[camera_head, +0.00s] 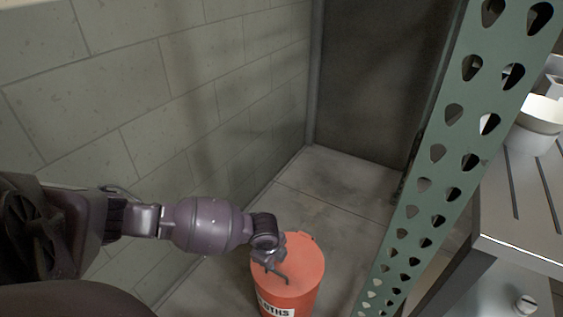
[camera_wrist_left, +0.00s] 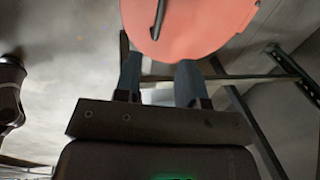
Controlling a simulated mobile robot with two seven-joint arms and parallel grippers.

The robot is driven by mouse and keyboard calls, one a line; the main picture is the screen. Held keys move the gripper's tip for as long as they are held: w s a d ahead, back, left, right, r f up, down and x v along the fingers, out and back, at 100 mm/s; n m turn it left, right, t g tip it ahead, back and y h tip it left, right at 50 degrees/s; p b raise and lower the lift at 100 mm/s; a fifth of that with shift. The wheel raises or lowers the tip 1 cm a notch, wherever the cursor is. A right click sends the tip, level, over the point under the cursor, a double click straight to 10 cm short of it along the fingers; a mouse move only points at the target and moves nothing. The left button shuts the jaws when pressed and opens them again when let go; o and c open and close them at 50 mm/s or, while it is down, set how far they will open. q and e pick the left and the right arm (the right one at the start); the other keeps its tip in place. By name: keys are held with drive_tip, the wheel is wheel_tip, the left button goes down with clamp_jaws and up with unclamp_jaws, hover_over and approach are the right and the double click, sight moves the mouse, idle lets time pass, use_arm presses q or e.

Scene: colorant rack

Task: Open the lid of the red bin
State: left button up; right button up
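The red bin (camera_head: 288,293) stands on the floor, upright, with part of a label reading "OTHS" on its front. Its round red lid (camera_head: 301,258) lies flat on top and looks shut. In the left wrist view the lid (camera_wrist_left: 200,25) fills the top middle, with a thin dark bar (camera_wrist_left: 158,18) across it. My left gripper (camera_head: 273,268) is over the left part of the lid. In the left wrist view its two fingers (camera_wrist_left: 159,82) are apart with nothing between them. Whether the fingertips touch the lid cannot be told. My right gripper is not in view.
A green perforated rack post (camera_head: 433,165) rises just right of the bin. A metal shelf (camera_head: 510,220) with a white container (camera_head: 536,125) is farther right. A block wall (camera_head: 190,90) runs along the left. Bare floor (camera_head: 335,185) lies behind the bin.

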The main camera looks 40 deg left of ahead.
sight(277, 272)
use_arm(q)
drive_tip(key=f+b, duration=0.1)
drive_tip(key=f, duration=0.2)
drive_tip(key=f+b, duration=0.1)
drive_tip(key=f, duration=0.1)
drive_tip(key=w+f+b, duration=0.1)
drive_tip(key=f, duration=0.2)
drive_tip(key=shift+a+f+b, duration=0.15)
drive_tip(key=shift+f+b, duration=0.15)
drive_tip(key=shift+w+a+f+b, duration=0.1)
drive_tip(key=shift+w+f+b, duration=0.3)
drive_tip(key=shift+f, duration=0.35)
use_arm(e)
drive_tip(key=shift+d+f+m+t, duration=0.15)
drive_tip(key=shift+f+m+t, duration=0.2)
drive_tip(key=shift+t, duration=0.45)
use_arm(q)
drive_tip(key=shift+c, duration=0.2)
clamp_jaws()
